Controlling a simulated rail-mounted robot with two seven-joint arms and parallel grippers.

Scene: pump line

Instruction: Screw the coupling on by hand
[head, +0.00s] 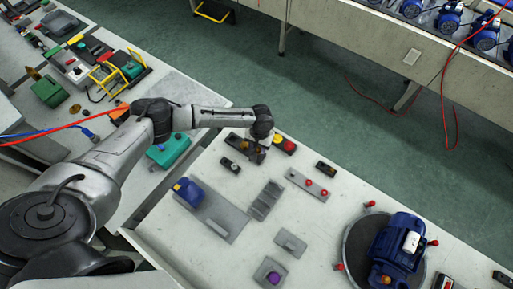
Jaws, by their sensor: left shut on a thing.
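My left gripper (257,150) is at the far edge of the light work table, low over a dark holder block. It is shut on a small brass-brown piece (260,157), probably the coupling; the fingers and wrist hide much of it. I cannot tell whether the piece still touches the holder. A blue pump (395,245) with a white box on top sits on a dark round plate (357,243) at the right of the table. An orange-brass part (385,279) shows at the pump's near end. My right gripper is out of view.
Near my left gripper are red and yellow buttons (285,144) and a dark switch block (231,166).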

